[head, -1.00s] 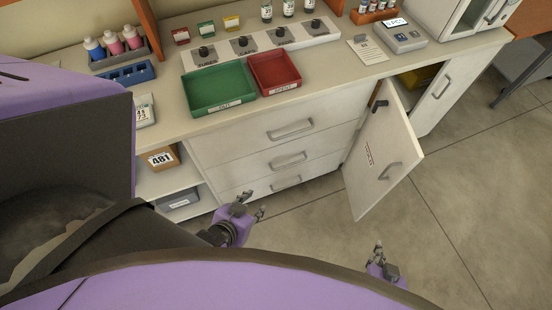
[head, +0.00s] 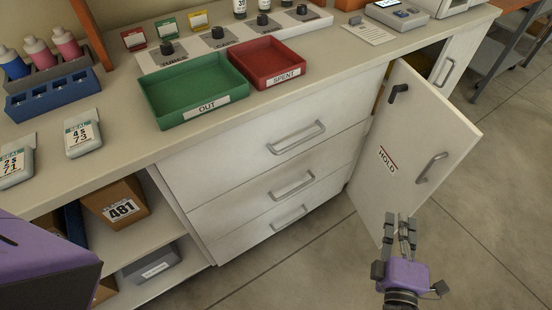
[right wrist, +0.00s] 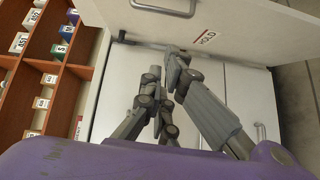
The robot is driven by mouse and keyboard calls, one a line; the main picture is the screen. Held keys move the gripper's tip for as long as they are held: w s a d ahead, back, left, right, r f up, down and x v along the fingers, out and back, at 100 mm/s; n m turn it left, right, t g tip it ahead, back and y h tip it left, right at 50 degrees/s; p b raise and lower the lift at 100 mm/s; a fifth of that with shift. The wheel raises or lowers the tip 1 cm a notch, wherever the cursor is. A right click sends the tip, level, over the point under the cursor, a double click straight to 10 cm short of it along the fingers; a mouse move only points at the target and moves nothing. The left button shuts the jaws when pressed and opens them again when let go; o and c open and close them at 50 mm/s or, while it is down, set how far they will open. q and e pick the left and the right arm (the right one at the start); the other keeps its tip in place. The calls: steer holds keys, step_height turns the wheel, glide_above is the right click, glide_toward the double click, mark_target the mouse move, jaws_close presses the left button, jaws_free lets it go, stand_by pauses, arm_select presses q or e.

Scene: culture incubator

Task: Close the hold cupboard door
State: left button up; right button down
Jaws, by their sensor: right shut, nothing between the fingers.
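The hold cupboard door (head: 412,145) stands open, swung out from the counter front at the right of the head view. It bears a HOLD label (head: 387,160), a grey handle (head: 431,167) and a dark latch piece (head: 398,92). My right gripper (head: 402,219) is shut and empty, its fingers pointing up at the door's lower edge; I cannot tell whether they touch. In the right wrist view the fingers (right wrist: 164,68) lie below the door (right wrist: 235,25), its label and its handle (right wrist: 165,7). My left gripper is out of view.
The drawer front (head: 285,150) is left of the door. The counter bears a green OUT tray (head: 157,108) and a red SPENT tray (head: 300,74). An open shelf (head: 150,255) holds a box marked 481 (head: 118,203). Floor (head: 480,220) right of the door is clear.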

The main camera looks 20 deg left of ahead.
steer(key=w, duration=1.4)
steer(key=shift+d+n, duration=0.3)
steer(key=shift+d, duration=0.15)
